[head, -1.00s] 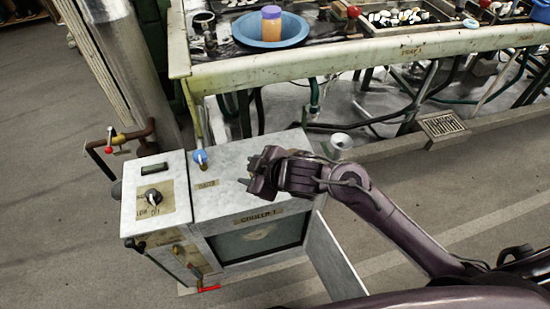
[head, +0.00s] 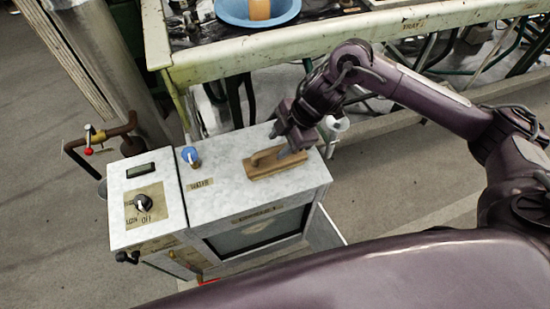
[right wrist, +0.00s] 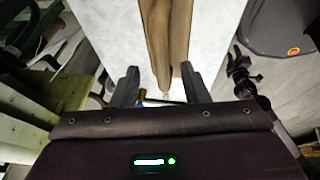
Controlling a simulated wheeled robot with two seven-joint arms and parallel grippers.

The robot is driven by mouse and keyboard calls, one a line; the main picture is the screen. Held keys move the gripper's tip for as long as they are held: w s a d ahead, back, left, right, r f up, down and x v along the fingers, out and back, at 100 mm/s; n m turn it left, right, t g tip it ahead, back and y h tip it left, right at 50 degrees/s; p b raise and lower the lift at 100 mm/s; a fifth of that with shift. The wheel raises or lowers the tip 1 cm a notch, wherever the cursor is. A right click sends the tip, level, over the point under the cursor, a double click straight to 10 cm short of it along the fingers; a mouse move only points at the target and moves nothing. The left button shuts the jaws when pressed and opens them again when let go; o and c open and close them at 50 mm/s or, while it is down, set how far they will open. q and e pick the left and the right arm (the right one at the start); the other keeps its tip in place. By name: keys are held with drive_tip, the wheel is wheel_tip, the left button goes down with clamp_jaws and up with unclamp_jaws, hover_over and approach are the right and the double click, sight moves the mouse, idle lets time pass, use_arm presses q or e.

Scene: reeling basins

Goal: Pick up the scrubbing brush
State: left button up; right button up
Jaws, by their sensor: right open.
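The scrubbing brush (head: 262,172) is a brown wooden block with a raised handle, lying on the flat grey top of the cooker box. My right gripper (head: 291,146) points down at the brush's right part and hides some of it. In the right wrist view the brush (right wrist: 158,35) runs lengthwise between the two open fingers (right wrist: 160,72). Whether the fingers touch it I cannot tell.
The cooker top (head: 225,205) has a blue-handled valve (head: 190,156) left of the brush. A control box with a knob (head: 144,203) adjoins it. Behind stands a basin table (head: 330,45) with a blue bowl (head: 233,12). A metal cup (head: 334,125) is beside the cooker.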

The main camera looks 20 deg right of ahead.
sight(276, 148)
drive_tip(key=x, duration=0.3)
drive_tip(key=shift+s+a+f, duration=0.1)
drive_tip(key=shift+f, duration=0.25)
clamp_jaws()
